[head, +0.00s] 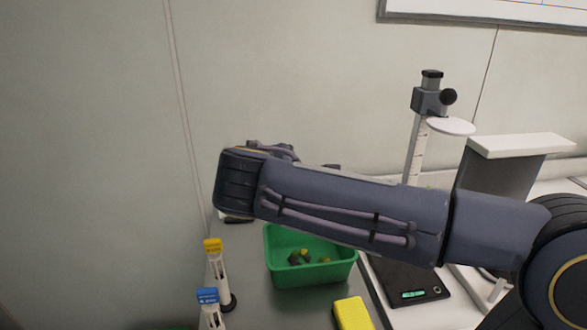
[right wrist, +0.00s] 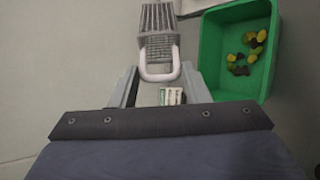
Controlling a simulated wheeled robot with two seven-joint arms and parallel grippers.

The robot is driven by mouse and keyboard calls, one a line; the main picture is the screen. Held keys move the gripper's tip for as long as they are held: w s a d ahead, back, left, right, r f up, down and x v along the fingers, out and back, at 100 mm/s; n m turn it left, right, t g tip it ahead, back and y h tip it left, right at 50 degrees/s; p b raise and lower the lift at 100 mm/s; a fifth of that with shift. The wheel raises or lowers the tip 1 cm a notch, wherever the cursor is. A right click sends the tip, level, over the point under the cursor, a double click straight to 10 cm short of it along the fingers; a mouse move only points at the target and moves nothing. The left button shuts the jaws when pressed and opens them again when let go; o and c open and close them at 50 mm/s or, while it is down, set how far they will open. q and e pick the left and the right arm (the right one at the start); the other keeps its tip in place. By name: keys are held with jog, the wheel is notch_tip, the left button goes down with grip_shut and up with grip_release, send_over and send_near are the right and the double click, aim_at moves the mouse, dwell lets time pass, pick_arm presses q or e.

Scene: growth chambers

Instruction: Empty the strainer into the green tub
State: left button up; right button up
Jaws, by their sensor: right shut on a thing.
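The green tub (head: 312,275) stands on the grey bench below my right arm in the head view, with several yellow, green and dark pieces inside. It also shows at the right of the right wrist view (right wrist: 211,55). My right gripper (right wrist: 160,84) is shut on the pale looped handle of the strainer (right wrist: 158,20). The strainer's grey slatted basket extends away from the gripper, left of the tub in the right wrist view. I cannot make out any contents in it. In the head view my right arm hides the gripper and strainer. My left gripper is not in view.
Yellow-topped (head: 213,246) and blue-topped (head: 207,296) upright tools stand left of the tub. A yellow block (head: 352,313) lies in front of it. A black scale (head: 412,293) and a tall stand (head: 416,155) are to the right. The wall is close behind.

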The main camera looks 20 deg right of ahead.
jog(key=r+g+y+p, duration=0.1)
jog(key=p, duration=0.1)
jog(key=r+y+p, duration=0.1)
jog(key=p, duration=0.1)
jog(key=d+r+g+y+p, duration=0.1)
jog(key=p, duration=0.1)
jog(key=shift+w+d+r+m+g+y+p, duration=0.1)
jog(key=shift+w+r+m+g+y+p, duration=0.15)
jog(key=shift+w+m+g+y+p, duration=0.05)
jog(key=d+g+y+p, duration=0.1)
jog(key=p, duration=0.2)
jog(key=w+d+y+p, duration=0.1)
jog(key=p, duration=0.2)
jog(key=r+g+y+p, duration=0.1)
jog(key=y+p, duration=0.1)
jog(key=p, duration=0.1)
jog(key=shift+w+d+m+g, duration=0.3)
jog(key=shift+w+d, duration=0.05)
jog(key=shift+d, duration=0.05)
jog(key=shift+w+d+f+g+y+b, duration=0.2)
jog(key=shift+d+f+g+y+b, duration=0.1)
jog(key=shift+d+f+y, duration=0.1)
jog(key=y, duration=0.1)
jog(key=d+g+y, duration=0.1)
jog(key=shift+w+r+y, duration=0.3)
jog(key=shift+w, duration=0.1)
jog(key=shift+m, duration=0.3)
